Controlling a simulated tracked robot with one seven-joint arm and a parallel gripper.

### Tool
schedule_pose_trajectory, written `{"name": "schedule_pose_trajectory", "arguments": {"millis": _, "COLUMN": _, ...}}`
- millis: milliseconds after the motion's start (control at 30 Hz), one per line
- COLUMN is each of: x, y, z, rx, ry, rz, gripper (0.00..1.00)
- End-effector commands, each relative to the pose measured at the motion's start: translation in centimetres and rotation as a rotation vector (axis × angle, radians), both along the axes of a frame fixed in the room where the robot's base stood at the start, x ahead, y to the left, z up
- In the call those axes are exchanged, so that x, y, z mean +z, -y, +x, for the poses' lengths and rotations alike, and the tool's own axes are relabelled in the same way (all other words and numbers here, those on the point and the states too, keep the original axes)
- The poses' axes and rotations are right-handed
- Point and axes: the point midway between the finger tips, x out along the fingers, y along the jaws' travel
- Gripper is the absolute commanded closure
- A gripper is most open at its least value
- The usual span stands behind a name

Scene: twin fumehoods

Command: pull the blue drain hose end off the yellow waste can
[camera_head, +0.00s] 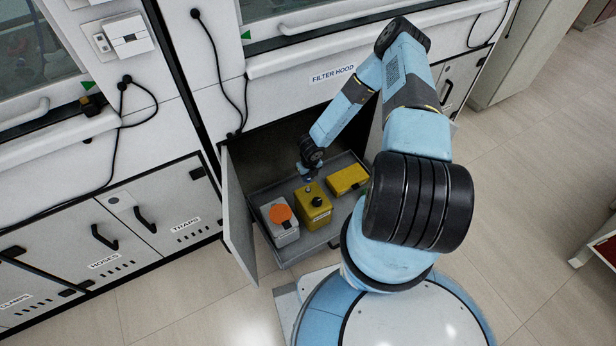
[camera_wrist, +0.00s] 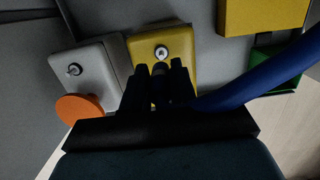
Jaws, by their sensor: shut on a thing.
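The yellow waste can (camera_head: 314,212) stands in the pulled-out tray of the open cabinet under the filter hood. Its top spout (camera_wrist: 161,52) shows bare in the wrist view, with nothing seated on it. My gripper (camera_head: 307,178) is just above and behind the can in the head view. In the wrist view my gripper (camera_wrist: 160,80) is shut on the end of the blue drain hose (camera_wrist: 260,80). The hose runs from the fingers up to the right. The held end looks apart from the spout; the fingers hide most of it.
A white can (camera_head: 283,232) with an orange disc (camera_head: 280,214) stands left of the yellow can. A yellow box (camera_head: 347,179) lies to the right. The cabinet door (camera_head: 238,222) is open at the left. A green object (camera_wrist: 272,62) shows at the right in the wrist view.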

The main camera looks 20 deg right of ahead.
Motion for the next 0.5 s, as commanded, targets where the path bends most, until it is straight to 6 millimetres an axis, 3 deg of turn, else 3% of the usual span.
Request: {"name": "schedule_pose_trajectory", "arguments": {"millis": 500, "x": 2.6, "y": 0.0, "z": 0.0, "rx": 0.001, "ry": 0.0, "rz": 0.0, "gripper": 1.0}}
